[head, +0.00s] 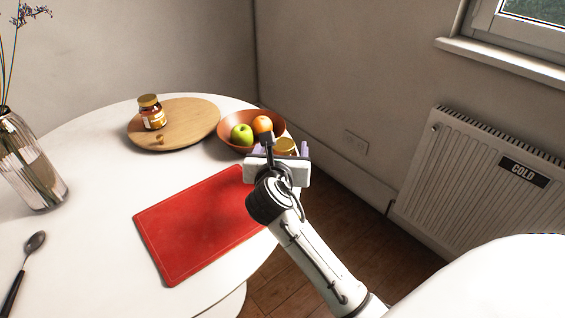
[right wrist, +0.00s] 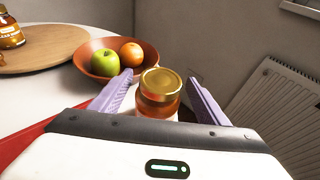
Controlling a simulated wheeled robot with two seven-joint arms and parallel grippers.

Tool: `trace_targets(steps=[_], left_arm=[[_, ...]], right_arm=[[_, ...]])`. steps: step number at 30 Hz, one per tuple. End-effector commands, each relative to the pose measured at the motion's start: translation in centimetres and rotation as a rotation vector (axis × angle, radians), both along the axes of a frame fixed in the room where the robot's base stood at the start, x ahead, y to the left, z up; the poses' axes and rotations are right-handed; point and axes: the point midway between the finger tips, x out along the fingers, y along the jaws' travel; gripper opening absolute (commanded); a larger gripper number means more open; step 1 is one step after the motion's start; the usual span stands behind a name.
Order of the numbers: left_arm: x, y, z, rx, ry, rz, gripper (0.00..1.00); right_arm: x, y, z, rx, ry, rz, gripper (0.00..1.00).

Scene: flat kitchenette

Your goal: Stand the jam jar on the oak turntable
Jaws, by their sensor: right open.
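A glass jar with a gold lid and amber-red contents, seemingly the jam jar (right wrist: 160,92), stands between the lilac fingers of my right gripper (right wrist: 160,78). The fingers are open on either side of it, and a gap shows on each side. In the head view the jar's gold lid (head: 286,145) shows just beyond my right gripper (head: 281,149); its lower part is hidden. The round oak turntable (head: 192,120) lies at the back of the white table. Another gold-lidded jar (head: 152,112), with a label, stands on its left part. My left gripper is out of view.
A terracotta bowl (head: 226,131) with a green apple (head: 241,134) and an orange (head: 262,124) sits between turntable and gripper. A red board (head: 195,225) lies in front. A glass vase (head: 30,165) and a spoon (head: 34,243) are at left. A small brown item (head: 160,139) is on the turntable's front.

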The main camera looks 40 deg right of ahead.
Motion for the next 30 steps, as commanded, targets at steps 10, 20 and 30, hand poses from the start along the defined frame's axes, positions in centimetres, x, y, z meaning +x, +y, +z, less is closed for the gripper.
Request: trace_targets(steps=[10, 20, 30], left_arm=[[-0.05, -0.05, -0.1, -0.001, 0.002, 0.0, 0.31], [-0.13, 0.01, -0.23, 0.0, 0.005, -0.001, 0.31], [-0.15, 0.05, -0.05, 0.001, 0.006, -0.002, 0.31]], right_arm=[[0.27, -0.26, -0.11, 0.001, 0.0, 0.0, 0.59], [0.24, -0.22, -0.19, 0.002, 0.002, 0.0, 0.07], [0.3, -0.21, 0.53, 0.001, -0.002, 0.001, 0.02]])
